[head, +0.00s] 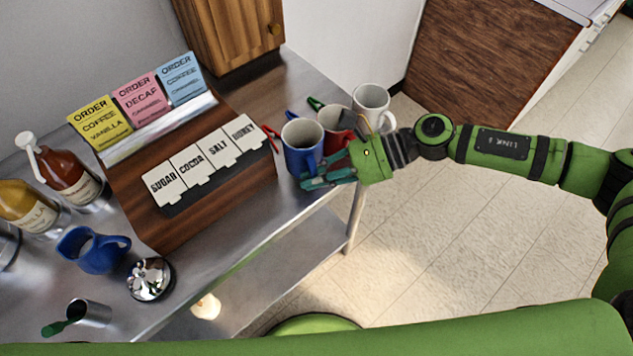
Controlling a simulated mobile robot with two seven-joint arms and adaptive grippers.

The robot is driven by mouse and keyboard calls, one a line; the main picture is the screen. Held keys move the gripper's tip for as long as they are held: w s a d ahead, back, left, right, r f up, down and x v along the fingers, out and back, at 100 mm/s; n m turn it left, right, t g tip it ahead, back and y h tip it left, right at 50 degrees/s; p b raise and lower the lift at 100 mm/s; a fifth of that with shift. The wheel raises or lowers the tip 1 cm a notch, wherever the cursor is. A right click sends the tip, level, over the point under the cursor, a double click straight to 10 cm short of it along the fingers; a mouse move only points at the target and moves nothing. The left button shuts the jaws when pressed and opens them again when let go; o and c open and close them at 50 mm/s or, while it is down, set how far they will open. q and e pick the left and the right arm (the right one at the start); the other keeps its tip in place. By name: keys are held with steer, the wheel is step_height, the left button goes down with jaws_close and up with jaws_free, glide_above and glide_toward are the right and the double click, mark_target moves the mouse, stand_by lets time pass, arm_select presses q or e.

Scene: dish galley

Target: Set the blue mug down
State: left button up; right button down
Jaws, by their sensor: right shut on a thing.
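The blue mug (297,158) is upright near the front edge of the steel counter, beside the order board. My right gripper (322,180) reaches in from the right and is shut on the mug's lower right side. The fingers hide part of the mug's base, so I cannot tell whether it touches the counter. My left gripper is out of view.
A red mug (333,122) and a white mug (371,97) stand just behind and right of the blue mug. The wooden board with label cards (205,200) is close on its left. A blue pitcher (88,252), bell (150,279) and bottles (66,178) stand further left.

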steer(key=shift+f+p, duration=0.35)
steer(key=shift+f, duration=1.25)
steer(key=c, duration=1.3)
jaws_free()
steer(key=shift+s, duration=0.1)
steer(key=shift+d, duration=0.1)
steer(key=b+v, duration=0.4)
steer(key=v, duration=0.8)
steer(key=shift+b, duration=0.3)
